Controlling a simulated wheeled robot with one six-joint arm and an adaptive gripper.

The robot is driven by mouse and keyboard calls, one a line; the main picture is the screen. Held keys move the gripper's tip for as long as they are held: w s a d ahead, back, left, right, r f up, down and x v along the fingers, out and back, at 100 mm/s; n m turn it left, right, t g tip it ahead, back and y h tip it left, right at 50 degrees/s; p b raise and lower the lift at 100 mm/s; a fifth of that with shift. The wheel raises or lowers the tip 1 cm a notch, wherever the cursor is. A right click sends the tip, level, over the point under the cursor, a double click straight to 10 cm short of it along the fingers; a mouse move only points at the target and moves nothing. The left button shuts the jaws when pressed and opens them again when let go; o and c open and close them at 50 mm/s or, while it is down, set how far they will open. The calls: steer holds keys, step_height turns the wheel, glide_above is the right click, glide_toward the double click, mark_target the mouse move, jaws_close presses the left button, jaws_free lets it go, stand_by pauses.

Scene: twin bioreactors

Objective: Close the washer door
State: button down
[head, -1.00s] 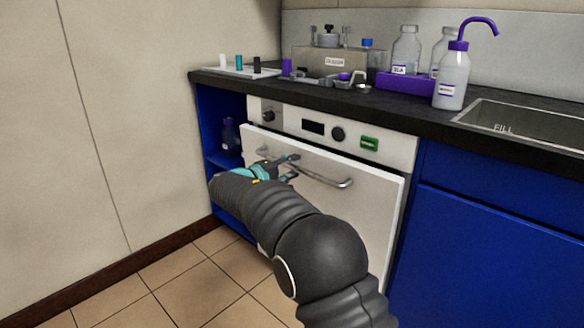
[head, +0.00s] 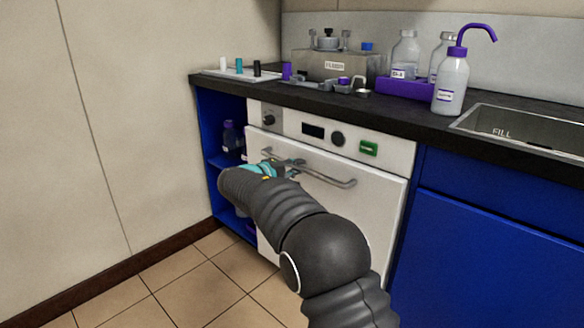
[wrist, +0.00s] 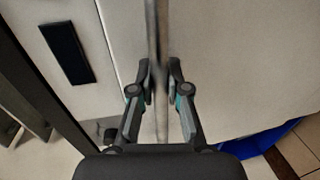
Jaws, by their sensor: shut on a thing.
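The washer (head: 290,122) is a white front-loading machine under the dark counter. Its white door (head: 370,210) stands upright, flush or almost flush with the control panel above; I cannot tell if a small gap is left. A long metal bar handle (head: 335,181) runs across the upper door. My gripper (head: 287,166) is at the handle's left part, partly hidden by my wrist. In the wrist view my gripper (wrist: 161,78) has its two fingers on either side of the handle (wrist: 157,28), shut on it. The door (wrist: 225,60) fills the area behind.
A blue open shelf (head: 212,150) with a dark bottle (head: 229,136) is left of the washer. A blue cabinet (head: 490,230) is on the right. The counter (head: 400,114) carries bottles, a rack and a sink (head: 530,128). Tiled floor (head: 190,280) at the left is clear.

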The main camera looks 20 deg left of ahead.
steer(key=shift+w+d+r, duration=0.15)
steer(key=shift+w+d, duration=0.1)
steer(key=shift+w, duration=0.35)
steer(key=c, duration=1.1)
jaws_free()
steer(key=shift+w+d, duration=0.2)
steer(key=shift+d, duration=0.05)
steer(key=shift+c, duration=0.2)
steer(key=shift+s+a, duration=0.25)
steer(key=shift+a, duration=0.05)
steer(key=shift+s+a, duration=0.1)
steer(key=shift+s, duration=0.15)
steer(key=v, duration=1.1)
steer(key=shift+r, duration=0.25)
